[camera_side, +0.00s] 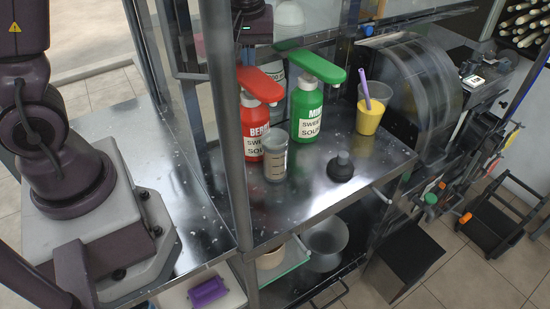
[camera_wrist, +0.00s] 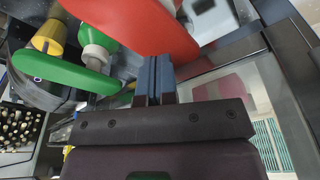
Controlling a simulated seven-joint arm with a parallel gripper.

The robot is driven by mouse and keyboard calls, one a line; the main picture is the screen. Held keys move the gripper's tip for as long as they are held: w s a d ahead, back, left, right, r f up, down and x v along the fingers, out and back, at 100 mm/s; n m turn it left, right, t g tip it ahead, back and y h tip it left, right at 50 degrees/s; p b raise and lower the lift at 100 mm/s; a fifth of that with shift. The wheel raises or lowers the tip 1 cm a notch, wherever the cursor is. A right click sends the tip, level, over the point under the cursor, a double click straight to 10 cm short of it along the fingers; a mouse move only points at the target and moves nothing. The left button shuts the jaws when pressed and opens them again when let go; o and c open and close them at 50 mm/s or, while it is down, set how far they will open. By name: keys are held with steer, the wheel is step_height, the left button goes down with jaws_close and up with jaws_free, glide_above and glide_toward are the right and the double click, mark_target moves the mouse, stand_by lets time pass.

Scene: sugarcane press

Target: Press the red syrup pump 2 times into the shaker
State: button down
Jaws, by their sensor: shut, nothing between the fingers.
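A grey translucent cup, apparently the shaker (camera_side: 276,162), stands upright in front of the red bottle, under the pump's front end. My gripper (camera_side: 252,25) is above and behind the red pump head. Its blue-grey fingers (camera_wrist: 155,75) are together and empty, close to the red head in the wrist view; I cannot tell whether they touch it.
A green syrup bottle (camera_side: 306,110) with a green pump head (camera_side: 306,65) stands right of the red one. A yellow-filled cup (camera_side: 368,117) with a purple spoon and a black lid-like piece (camera_side: 342,167) are farther right. A metal post (camera_side: 226,120) rises left of the bottles.

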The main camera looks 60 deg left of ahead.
mark_target(249, 74)
steer(key=shift+s+d+x, duration=0.1)
steer(key=shift+d+x, duration=0.1)
steer(key=shift+x, duration=0.95)
steer(key=shift+s+d+x, duration=0.15)
steer(key=shift+d+x, duration=0.05)
steer(key=shift+x, duration=0.9)
steer(key=shift+f, duration=0.1)
steer(key=shift+w+a+v, duration=0.1)
steer(key=shift+a+v, duration=0.1)
steer(key=shift+v, duration=1)
steer(key=shift+w+a+v, duration=0.15)
steer(key=shift+a+v, duration=0.05)
steer(key=shift+v, duration=0.95)
steer(key=shift+s+d+x, duration=0.1)
steer(key=shift+d+x, duration=0.1)
steer(key=shift+x, duration=0.95)
steer(key=shift+s+d+x, duration=0.15)
steer(key=shift+d+x, duration=0.05)
steer(key=shift+x, duration=0.95)
steer(key=shift+w+a+v, duration=0.1)
steer(key=shift+a+v, duration=0.1)
steer(key=shift+v, duration=0.95)
steer(key=shift+w+a+v, duration=0.15)
steer(key=shift+a+v, duration=0.05)
steer(key=shift+v, duration=0.95)
